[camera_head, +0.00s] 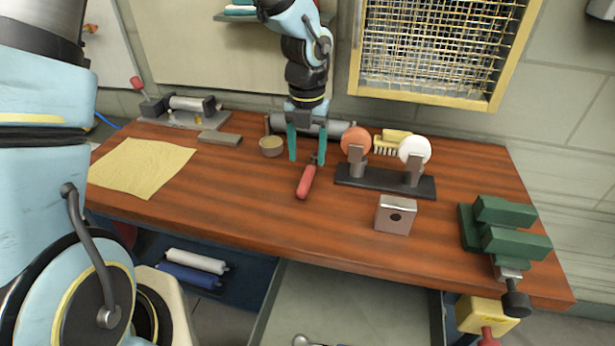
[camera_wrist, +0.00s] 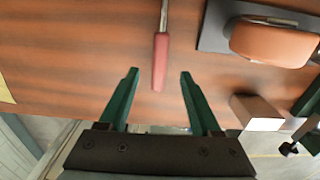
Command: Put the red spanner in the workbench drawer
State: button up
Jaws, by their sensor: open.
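The red spanner (camera_head: 307,182), a red handle with a thin metal shank, lies on the wooden workbench (camera_head: 250,205) near its middle. My gripper (camera_head: 307,160) is open, its teal fingers pointing down over the bench by the spanner. In the wrist view, the red handle (camera_wrist: 160,62) shows between the open fingertips (camera_wrist: 159,72), apart from both; how far above it they are I cannot tell. The far end of the shank is partly hidden in the head view. The workbench drawer (camera_head: 345,305) is pulled open below the front edge, with a metal item at its lower left.
A grinder (camera_head: 385,183) with orange and white wheels stands right of the spanner, with a metal block (camera_head: 396,214) before it. A green vise (camera_head: 505,235) is at the right end. A round tin (camera_head: 271,146) and yellow cloth (camera_head: 142,168) lie left. The front middle is clear.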

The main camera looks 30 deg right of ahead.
aim_at(307, 175)
jog(key=shift+w+d+f+p, duration=0.1)
jog(key=shift+f+p, duration=0.4)
jog(key=shift+f, duration=1.2)
jog(key=shift+w+d+f+p, duration=0.1)
jog(key=shift+f+p, duration=0.4)
jog(key=shift+f, duration=1.15)
jog(key=shift+c, duration=0.3)
grip_shut()
